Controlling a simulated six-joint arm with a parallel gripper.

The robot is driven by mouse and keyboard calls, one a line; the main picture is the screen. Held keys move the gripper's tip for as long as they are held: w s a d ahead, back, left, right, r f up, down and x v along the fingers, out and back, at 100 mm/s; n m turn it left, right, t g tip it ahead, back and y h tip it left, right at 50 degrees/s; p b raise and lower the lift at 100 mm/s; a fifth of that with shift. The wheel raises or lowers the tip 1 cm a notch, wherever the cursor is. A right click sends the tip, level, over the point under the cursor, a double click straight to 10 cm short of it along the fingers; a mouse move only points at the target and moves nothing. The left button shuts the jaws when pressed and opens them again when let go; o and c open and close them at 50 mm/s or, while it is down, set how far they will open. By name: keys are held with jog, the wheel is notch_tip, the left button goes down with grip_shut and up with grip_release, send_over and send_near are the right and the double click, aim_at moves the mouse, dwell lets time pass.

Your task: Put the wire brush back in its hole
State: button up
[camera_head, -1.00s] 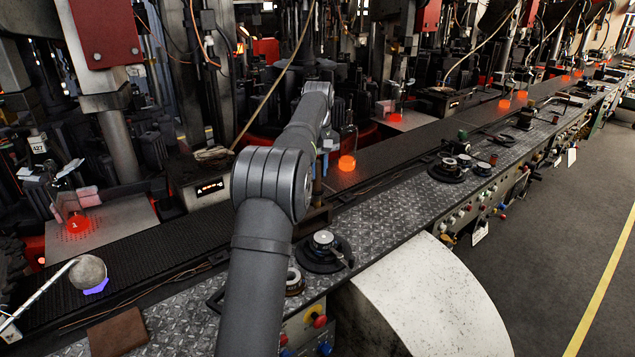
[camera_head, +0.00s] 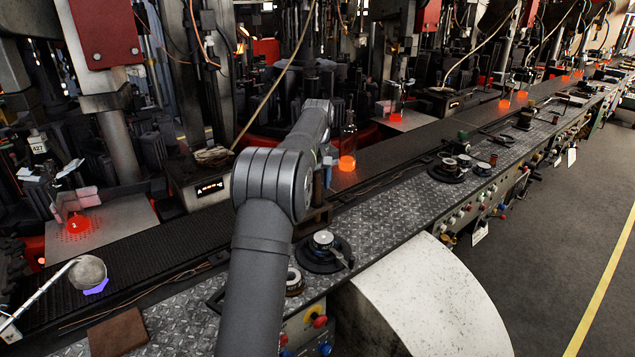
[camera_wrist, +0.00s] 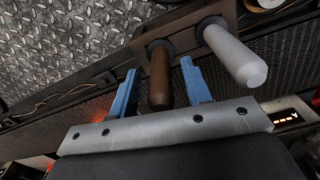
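In the wrist view a brown handle (camera_wrist: 160,78) stands in a round collar of a dark brown holder (camera_wrist: 187,22). Its lower end is hidden, so I cannot tell whether it is the wire brush. A pale grey handle (camera_wrist: 236,56) stands in the same holder to its right. My gripper (camera_wrist: 160,88) is open, with one blue finger on each side of the brown handle and visible gaps between.
A patterned metal ledge (camera_head: 390,200) runs along a dark conveyor (camera_head: 150,248). Glowing orange glass (camera_head: 347,163) stands on the conveyor behind the holder. A grey ball (camera_head: 88,271) on a rod lies lower left.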

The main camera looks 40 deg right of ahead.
jog(key=shift+r, duration=0.1)
notch_tip(320, 180, up, 13)
jog(key=shift+f, duration=0.1)
dwell(0.6)
jog(key=shift+f, duration=0.2)
dwell(0.3)
notch_tip(320, 180, down, 13)
jog(key=shift+r, duration=0.4)
dwell(0.3)
jog(key=shift+r, duration=0.1)
